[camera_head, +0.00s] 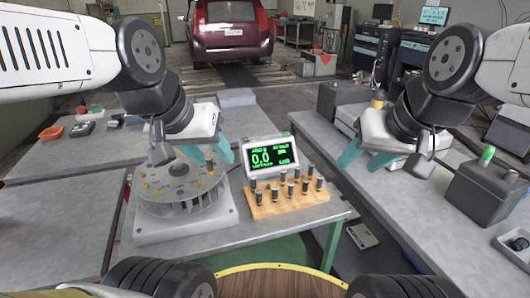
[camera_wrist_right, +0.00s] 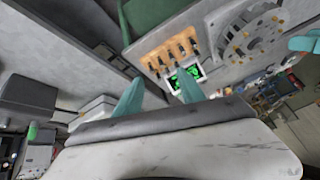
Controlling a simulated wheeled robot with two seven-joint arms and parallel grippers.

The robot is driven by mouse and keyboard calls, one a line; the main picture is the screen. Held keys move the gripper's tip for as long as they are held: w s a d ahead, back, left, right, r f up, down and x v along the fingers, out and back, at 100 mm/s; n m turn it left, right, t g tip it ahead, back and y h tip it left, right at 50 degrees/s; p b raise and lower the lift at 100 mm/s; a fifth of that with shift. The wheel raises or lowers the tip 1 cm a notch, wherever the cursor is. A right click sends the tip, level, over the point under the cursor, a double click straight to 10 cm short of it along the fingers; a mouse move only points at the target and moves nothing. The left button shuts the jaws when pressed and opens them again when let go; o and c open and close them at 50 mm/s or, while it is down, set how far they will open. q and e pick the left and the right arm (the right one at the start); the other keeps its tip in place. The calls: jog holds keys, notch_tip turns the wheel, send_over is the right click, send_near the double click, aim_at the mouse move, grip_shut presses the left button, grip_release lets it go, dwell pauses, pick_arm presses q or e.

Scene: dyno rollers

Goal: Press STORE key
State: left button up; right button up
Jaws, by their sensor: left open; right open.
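A white-framed display unit (camera_head: 270,158) with green text reading 0.0 stands on the middle table, behind a wooden rack. It also shows in the right wrist view (camera_wrist_right: 186,78), partly behind a finger. I cannot make out a STORE key on it. My left gripper (camera_head: 208,155) is open with teal fingers, left of the display and above the round rotor fixture. My right gripper (camera_head: 366,160) is open and empty, right of the display and apart from it. Its two teal fingers show in the right wrist view (camera_wrist_right: 160,92).
The wooden rack (camera_head: 262,211) holds several dark pegs in front of the display. A round finned rotor (camera_head: 180,185) sits on a grey base at left. A grey box (camera_head: 484,195) with a green-topped item stands on the right bench. A gap separates the tables.

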dwell(0.3)
grip_shut()
dwell(1.6)
